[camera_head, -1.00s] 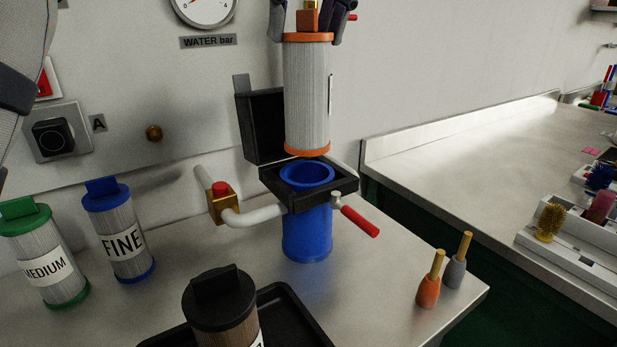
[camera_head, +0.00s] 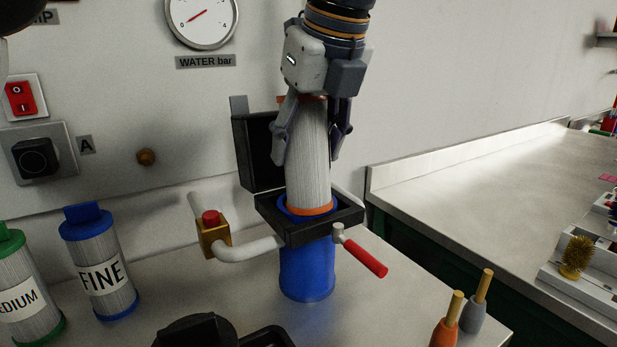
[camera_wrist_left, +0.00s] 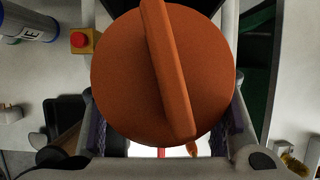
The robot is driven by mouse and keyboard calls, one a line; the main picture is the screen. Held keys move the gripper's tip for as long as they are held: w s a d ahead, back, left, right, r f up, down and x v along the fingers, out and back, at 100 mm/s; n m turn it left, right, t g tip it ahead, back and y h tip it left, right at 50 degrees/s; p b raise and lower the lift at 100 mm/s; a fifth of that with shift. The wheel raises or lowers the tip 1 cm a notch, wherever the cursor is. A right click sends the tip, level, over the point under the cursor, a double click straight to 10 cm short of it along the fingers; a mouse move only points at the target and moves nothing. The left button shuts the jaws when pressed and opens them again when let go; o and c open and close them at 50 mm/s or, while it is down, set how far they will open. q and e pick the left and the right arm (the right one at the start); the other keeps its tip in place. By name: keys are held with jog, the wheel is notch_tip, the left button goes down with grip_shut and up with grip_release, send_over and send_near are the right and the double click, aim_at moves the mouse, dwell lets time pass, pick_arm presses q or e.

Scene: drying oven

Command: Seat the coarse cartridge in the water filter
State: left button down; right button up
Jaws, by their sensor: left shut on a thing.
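The coarse cartridge (camera_head: 308,165), a pale pleated cylinder with orange ends, is upright in my left gripper (camera_head: 311,148). The gripper's fingers are shut on either side of its upper part. Its orange cap with a raised bar (camera_wrist_left: 160,75) fills the middle of the left wrist view. Its lower orange rim is at the mouth of the blue filter housing (camera_head: 307,272); I cannot tell how far inside it is. The housing's black square collar (camera_head: 347,217) surrounds the mouth, and its black lid (camera_head: 257,150) stands open behind. My right gripper is not in view.
A red-handled lever (camera_head: 365,258) sticks out at the collar's right. FINE (camera_head: 100,270) and MEDIUM (camera_head: 30,295) cartridges stand left. A black-capped object (camera_head: 195,332) and two wooden-handled tools (camera_head: 474,305) are in front.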

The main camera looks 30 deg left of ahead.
aim_at(307, 176)
pick_arm(q)
notch_tip(307, 176, down, 6)
jog(key=shift+w+r+b, duration=0.1)
jog(key=shift+b, duration=0.2)
jog(key=c, duration=0.9)
grip_release()
jog(key=shift+r, duration=0.1)
jog(key=shift+o, duration=1.3)
jog(key=shift+r, duration=0.25)
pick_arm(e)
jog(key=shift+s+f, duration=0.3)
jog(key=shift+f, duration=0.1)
